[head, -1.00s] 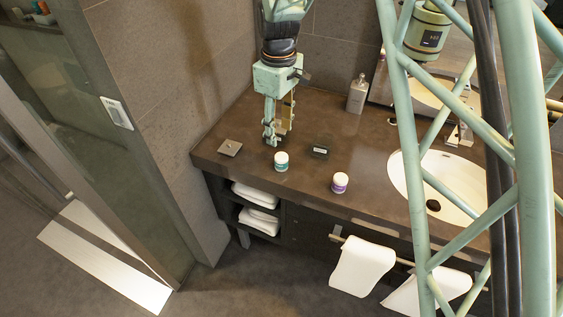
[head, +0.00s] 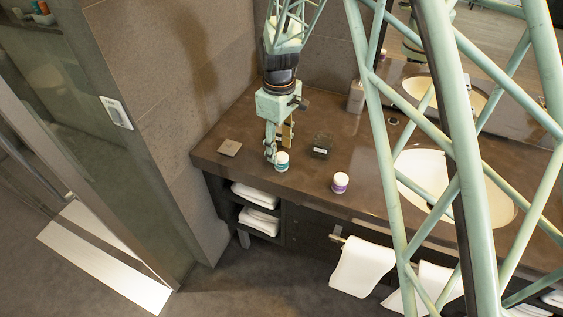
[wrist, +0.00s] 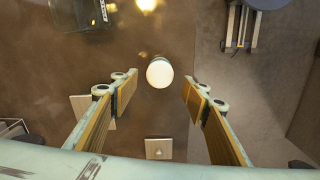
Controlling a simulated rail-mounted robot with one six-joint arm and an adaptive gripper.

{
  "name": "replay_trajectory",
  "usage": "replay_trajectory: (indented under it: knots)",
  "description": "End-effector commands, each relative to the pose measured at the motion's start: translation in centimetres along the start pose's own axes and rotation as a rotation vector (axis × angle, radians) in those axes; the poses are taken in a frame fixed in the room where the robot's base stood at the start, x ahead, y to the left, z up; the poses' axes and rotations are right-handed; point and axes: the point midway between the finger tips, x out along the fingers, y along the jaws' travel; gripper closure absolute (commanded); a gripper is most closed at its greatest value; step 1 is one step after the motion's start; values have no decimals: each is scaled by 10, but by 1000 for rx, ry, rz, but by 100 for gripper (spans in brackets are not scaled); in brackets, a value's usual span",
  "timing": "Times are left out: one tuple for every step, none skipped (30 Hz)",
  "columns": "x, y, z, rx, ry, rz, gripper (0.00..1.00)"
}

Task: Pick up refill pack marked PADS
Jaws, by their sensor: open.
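No marking reading PADS is legible. A small white-lidded jar with a teal label (head: 282,161) stands upright near the counter's front left. My gripper (head: 275,157) is low over the counter, close by this jar, and partly overlaps it. In the wrist view the round white lid (wrist: 159,73) lies centred ahead, between the lines of the two spread fingers (wrist: 156,90). The gripper is open and empty. A similar jar with a purple label (head: 340,183) stands to the right. A dark glass box with a pale label (head: 320,147) stands behind; it also shows in the wrist view (wrist: 80,12).
A flat square beige piece (head: 230,148) lies at the counter's left; it also shows in the wrist view (wrist: 158,149). A bottle (head: 356,97) stands at the back, beside the mirror. The sink (head: 425,180) is right. Towels (head: 362,268) hang below the front edge.

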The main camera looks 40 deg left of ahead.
Motion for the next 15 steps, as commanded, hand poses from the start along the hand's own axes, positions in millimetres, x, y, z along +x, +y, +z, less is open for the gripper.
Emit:
replay_trajectory:
  knots:
    - [0, 0, 0, 0, 0, 0, 58]
    - [0, 0, 0, 0, 0, 0, 58]
    - [0, 0, 0, 0, 0, 0, 58]
    - [0, 0, 0, 0, 0, 0, 58]
    - [0, 0, 0, 0, 0, 0, 58]
    - [1, 0, 0, 0, 0, 0, 58]
    - [2, 0, 0, 0, 0, 0, 58]
    - [3, 0, 0, 0, -1, -1, 58]
    - [5, 0, 1, 0, -1, -1, 58]
    - [7, 0, 1, 0, -1, -1, 58]
    - [9, 0, 1, 0, -1, -1, 58]
    - [12, 0, 2, 0, -1, -1, 58]
    - [15, 0, 2, 0, -1, -1, 58]
    - [18, 0, 2, 0, -1, -1, 58]
    - [23, 0, 3, 0, -2, -2, 58]
